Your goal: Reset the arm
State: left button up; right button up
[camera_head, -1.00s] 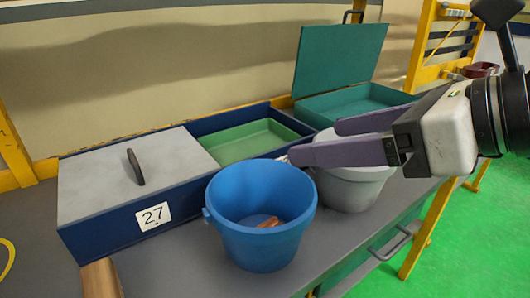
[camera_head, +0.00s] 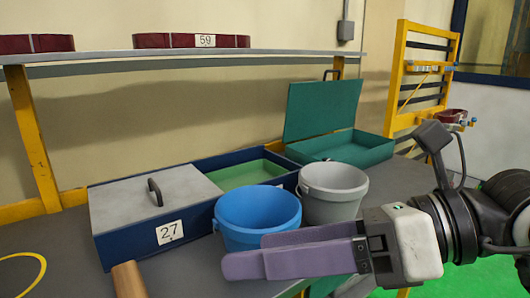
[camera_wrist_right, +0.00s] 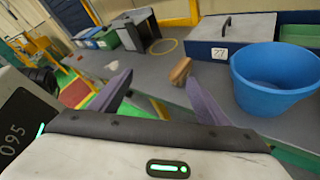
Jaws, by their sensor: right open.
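My right gripper (camera_head: 245,256) comes in from the right in the head view. Its purple fingers point left, in front of the blue bucket (camera_head: 257,213). In the right wrist view the fingers of the right gripper (camera_wrist_right: 158,88) stand wide apart with nothing between them. The blue bucket also shows there (camera_wrist_right: 275,85), to the right of the fingers. My left gripper is in neither view.
A grey bucket (camera_head: 331,192) stands beside the blue one. Behind are a blue box with a grey lid (camera_head: 130,200), labelled 27, and an open green box (camera_head: 345,148). A brown wooden piece (camera_head: 128,280) lies at the front left. A shelf (camera_head: 200,55) runs above.

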jog(key=w+d+f+m+t+y, duration=0.1)
jog(key=w+d+m+t+y, duration=0.4)
jog(key=m, duration=0.6)
jog(key=w+f+m+t+y, duration=0.1)
jog(key=w+m+t, duration=0.1)
jog(key=m+t, duration=0.6)
jog(key=w+d+f+m+t+h+p, duration=0.1)
jog(key=w+d+f+m+h, duration=0.15)
jog(key=f+m+h, duration=0.5)
jog(key=w+d+f+m+t+h, duration=0.2)
jog(key=d+f+m+h, duration=0.25)
jog(key=f+m, duration=0.5)
jog(key=s+d+f+m+g+h, duration=0.1)
jog(key=s+f+m+g+h, duration=0.15)
jog(key=f, duration=0.65)
jog(key=s+d+f+m+g+h, duration=0.2)
jog(key=s+f+m+g, duration=0.15)
jog(key=f, duration=0.55)
jog(key=s+f+m+g, duration=0.1)
jog(key=s+f+g, duration=0.3)
jog(key=s+f, duration=0.9)
jog(key=shift+s+a+m+g+h, duration=0.15)
jog(key=shift+s+m+g+h, duration=0.15)
jog(key=shift+m+h, duration=0.1)
